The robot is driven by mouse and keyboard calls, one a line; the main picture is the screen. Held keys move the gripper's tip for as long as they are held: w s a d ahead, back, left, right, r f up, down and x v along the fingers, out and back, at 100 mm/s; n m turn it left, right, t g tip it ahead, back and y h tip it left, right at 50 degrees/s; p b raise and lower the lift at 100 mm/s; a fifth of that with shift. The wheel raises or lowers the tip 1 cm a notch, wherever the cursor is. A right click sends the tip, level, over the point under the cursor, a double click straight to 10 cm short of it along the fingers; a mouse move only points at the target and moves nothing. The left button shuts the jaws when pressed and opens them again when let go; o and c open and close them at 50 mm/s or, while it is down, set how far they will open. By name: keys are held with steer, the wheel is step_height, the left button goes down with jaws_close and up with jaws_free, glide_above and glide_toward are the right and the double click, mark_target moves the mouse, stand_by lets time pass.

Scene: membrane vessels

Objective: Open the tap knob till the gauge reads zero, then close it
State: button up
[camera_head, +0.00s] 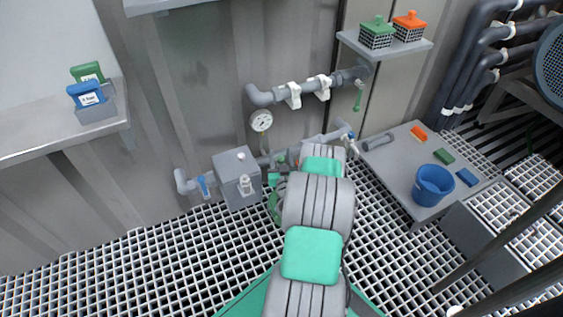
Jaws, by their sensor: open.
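The round white gauge (261,121) hangs below the upper grey pipe on the wall; its needle is too small to read. A green handle (358,97) hangs at the right end of that pipe. Blue handles sit on the lower pipe, one at the left (202,185) and one at the right (349,137). I cannot tell which of these is the tap knob. My arm reaches up the middle to the lower pipe. My gripper (273,180) is open, just right of the grey box and largely hidden by my arm; I cannot tell whether it touches anything.
The grey box (237,178) with a small fitting is on the lower pipe. A low platform (395,183) at the right carries a blue bucket (433,185) and small blocks. A shelf (385,48) holds green and orange baskets. Grating floor is open at the left.

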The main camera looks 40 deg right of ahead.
mark_target(281, 162)
steer(key=p+v, duration=0.1)
steer(key=v, duration=0.5)
steer(key=shift+s+a, duration=0.25)
